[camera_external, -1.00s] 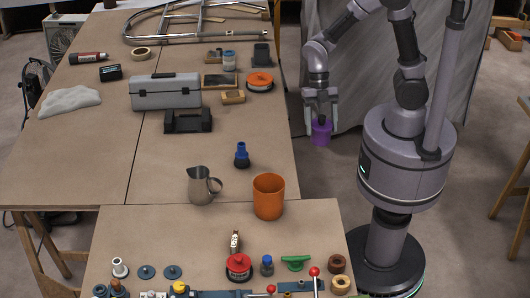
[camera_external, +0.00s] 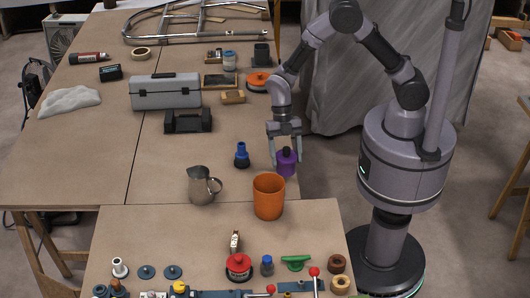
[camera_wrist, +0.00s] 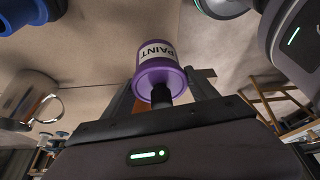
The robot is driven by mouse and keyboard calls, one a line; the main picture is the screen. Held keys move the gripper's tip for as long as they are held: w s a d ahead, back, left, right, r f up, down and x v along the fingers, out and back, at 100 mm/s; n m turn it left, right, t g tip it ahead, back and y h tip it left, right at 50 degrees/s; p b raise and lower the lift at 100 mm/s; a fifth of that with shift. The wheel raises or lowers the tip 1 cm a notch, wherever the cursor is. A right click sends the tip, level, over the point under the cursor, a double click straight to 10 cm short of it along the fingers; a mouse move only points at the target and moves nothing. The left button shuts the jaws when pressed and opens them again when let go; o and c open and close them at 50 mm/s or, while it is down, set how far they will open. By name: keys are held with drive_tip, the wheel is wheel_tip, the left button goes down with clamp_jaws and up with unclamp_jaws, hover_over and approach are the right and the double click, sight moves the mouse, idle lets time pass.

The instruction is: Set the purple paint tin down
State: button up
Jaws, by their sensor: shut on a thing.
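The purple paint tin (camera_external: 287,163) is between the fingers of my gripper (camera_external: 286,160), which is shut on it. In the external view it is near the right edge of the large table (camera_external: 220,160), right of the blue fitting and behind the orange tub. I cannot tell whether its base touches the table. In the wrist view the tin (camera_wrist: 157,66) shows a white label reading PAINT, with the fingers on both sides of its dark neck.
A blue fitting (camera_external: 242,155) stands left of the tin. An orange tub (camera_external: 268,196) and a metal jug (camera_external: 203,185) stand in front. A grey toolbox (camera_external: 165,92) is farther back.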

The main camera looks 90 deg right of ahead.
drive_tip(key=w, duration=0.3)
drive_tip(key=shift+a+f, duration=0.2)
drive_tip(key=shift+f, duration=0.05)
wheel_tip(320, 180, down, 4)
drive_tip(key=shift+w+r+b, duration=0.1)
drive_tip(key=shift+r+b, duration=0.05)
drive_tip(key=shift+b, duration=0.9)
drive_tip(key=shift+r, duration=0.2)
drive_tip(key=o, duration=1.2)
drive_tip(key=shift+f, duration=0.2)
drive_tip(key=o, duration=0.5)
drive_tip(key=shift+c, duration=0.2)
drive_tip(key=shift+r, duration=0.15)
